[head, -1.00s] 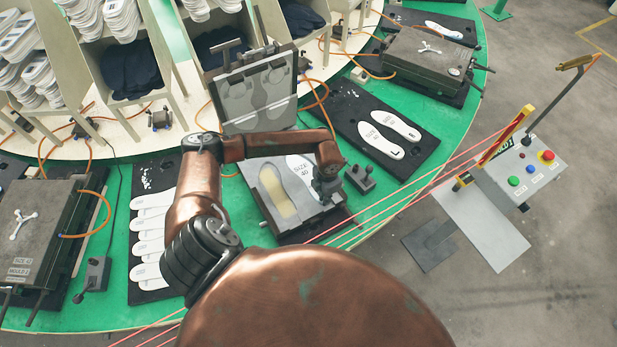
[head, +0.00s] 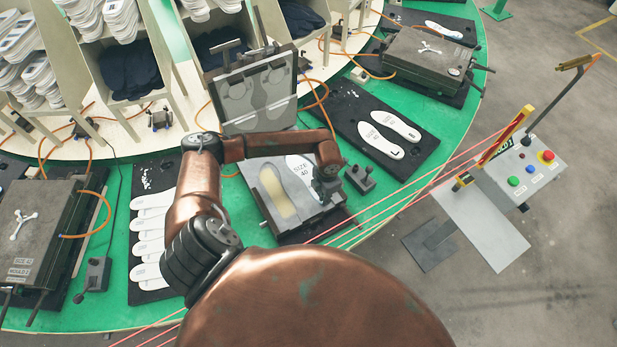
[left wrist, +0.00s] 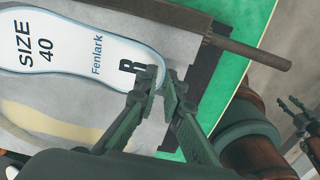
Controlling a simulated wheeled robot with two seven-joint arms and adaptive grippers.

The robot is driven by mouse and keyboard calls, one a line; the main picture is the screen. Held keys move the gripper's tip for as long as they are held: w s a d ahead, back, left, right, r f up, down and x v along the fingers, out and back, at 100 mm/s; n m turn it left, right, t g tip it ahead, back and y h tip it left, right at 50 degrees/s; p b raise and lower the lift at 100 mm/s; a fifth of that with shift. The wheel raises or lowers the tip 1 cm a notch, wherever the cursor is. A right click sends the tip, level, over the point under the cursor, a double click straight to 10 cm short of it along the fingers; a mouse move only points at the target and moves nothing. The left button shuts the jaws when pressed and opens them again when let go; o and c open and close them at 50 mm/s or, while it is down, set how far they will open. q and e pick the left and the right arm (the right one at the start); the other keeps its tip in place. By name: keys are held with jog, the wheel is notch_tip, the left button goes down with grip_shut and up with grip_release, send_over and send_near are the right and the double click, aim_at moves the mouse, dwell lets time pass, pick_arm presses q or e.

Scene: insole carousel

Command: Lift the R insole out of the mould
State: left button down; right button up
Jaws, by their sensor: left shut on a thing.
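The mould (head: 262,228) lies open on the green carousel, its lid (head: 258,92) raised behind it. The white R insole (head: 299,168), marked SIZE 40, lies in its right half; its R end shows in the left wrist view (left wrist: 85,45). My left gripper (head: 327,190) is at that end, partly covering it in the head view. In the left wrist view its fingers (left wrist: 166,92) are shut on the edge of the insole beside the R. The mould's other cavity (head: 277,195) is yellowish and holds no insole. My right gripper (left wrist: 297,120) shows partly at the right edge of the left wrist view.
A black board with a pair of insoles (head: 388,133) lies right of the mould, and a board with stacked insoles (head: 150,235) lies left. A small lever box (head: 360,178) stands close to my left gripper. A button box (head: 525,168) stands off the carousel.

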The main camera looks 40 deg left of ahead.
pick_arm(q)
jog(key=shift+r+p, duration=1.3)
jog(key=shift+r, duration=1.2)
